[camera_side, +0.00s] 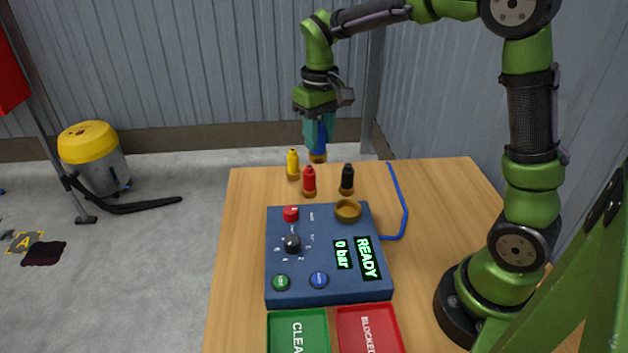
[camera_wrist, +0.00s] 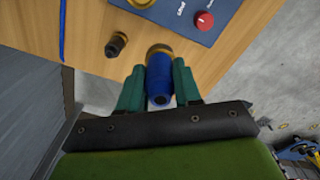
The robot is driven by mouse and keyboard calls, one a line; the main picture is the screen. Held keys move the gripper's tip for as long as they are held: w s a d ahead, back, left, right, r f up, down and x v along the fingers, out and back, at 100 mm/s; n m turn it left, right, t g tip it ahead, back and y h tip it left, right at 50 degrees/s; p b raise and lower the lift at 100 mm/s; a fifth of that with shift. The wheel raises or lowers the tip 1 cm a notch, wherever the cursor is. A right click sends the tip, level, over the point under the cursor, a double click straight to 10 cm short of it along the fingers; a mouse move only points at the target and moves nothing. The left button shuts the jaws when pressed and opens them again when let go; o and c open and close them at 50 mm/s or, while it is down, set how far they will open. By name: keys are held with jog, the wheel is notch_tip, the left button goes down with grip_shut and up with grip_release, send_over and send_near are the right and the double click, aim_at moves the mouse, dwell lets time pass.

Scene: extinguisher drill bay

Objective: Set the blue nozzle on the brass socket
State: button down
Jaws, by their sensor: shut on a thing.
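The blue nozzle (camera_side: 320,139) has a brass-coloured lower end. My gripper (camera_side: 318,128) is shut on it and holds it upright near the far edge of the table. In the wrist view the blue nozzle (camera_wrist: 161,88) sits between the teal fingers of my gripper (camera_wrist: 160,88). The brass socket (camera_side: 347,210) is a round ring at the top right corner of the blue control panel. It is nearer the side camera than the nozzle, and apart from it. In the wrist view a bit of the socket (camera_wrist: 142,3) shows at the top edge.
Yellow (camera_side: 293,165), red (camera_side: 309,181) and black (camera_side: 347,179) nozzles stand on the table (camera_side: 240,225) between the held nozzle and the panel (camera_side: 330,283). A blue hose (camera_side: 399,195) lies right of them. Green (camera_side: 298,333) and red (camera_side: 368,330) trays are at the front.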

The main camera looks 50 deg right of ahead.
jog(key=s+f, duration=0.3)
jog(key=s, duration=0.5)
jog(key=shift+s+f, duration=0.2)
jog(key=shift+f, duration=3.05)
jog(key=shift+f, duration=0.6)
jog(key=c, duration=1.1)
grip_release()
jog(key=shift+o, duration=0.2)
notch_tip(320, 180, up, 11)
jog(key=shift+d, duration=0.1)
